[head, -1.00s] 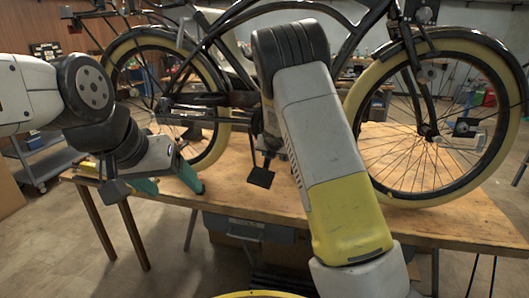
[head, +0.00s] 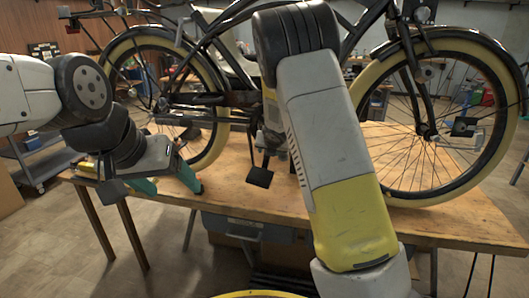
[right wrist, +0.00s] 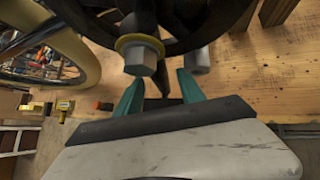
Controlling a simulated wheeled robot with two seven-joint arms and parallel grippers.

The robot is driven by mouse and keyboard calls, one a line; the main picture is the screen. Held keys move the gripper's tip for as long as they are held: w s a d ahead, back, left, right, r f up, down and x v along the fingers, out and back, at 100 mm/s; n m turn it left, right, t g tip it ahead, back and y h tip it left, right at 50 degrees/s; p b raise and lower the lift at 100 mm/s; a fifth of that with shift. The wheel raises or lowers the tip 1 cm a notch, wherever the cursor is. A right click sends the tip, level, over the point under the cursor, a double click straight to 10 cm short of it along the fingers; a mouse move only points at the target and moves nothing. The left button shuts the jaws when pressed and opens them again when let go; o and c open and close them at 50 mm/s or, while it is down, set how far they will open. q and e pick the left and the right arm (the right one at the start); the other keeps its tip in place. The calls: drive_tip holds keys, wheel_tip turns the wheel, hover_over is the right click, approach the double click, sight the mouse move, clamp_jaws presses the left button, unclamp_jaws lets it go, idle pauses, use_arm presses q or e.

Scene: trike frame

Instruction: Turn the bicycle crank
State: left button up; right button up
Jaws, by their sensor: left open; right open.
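The bicycle (head: 205,90) stands on a wooden workbench. Its black pedal (head: 259,177) hangs low on the near side, below the frame; most of the crank area is hidden behind my right arm. My left gripper (head: 170,183) is open and empty, with teal fingertips, over the left end of the bench and apart from the pedal. My right gripper is hidden in the head view. In the right wrist view, my right gripper (right wrist: 158,92) is open, its teal fingers apart near a grey bolt-like end with a yellow ring (right wrist: 138,54) and dark round parts. I cannot tell whether they touch.
The workbench top (head: 445,222) is bare at the front right. A pale-tyred wheel (head: 440,195) stands on the right, and another (head: 210,150) is on the left. A grey drawer box (head: 247,230) is under the bench edge. A cart (head: 45,160) is at the far left.

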drive_tip(key=v, duration=0.4)
drive_tip(key=shift+s, duration=0.1)
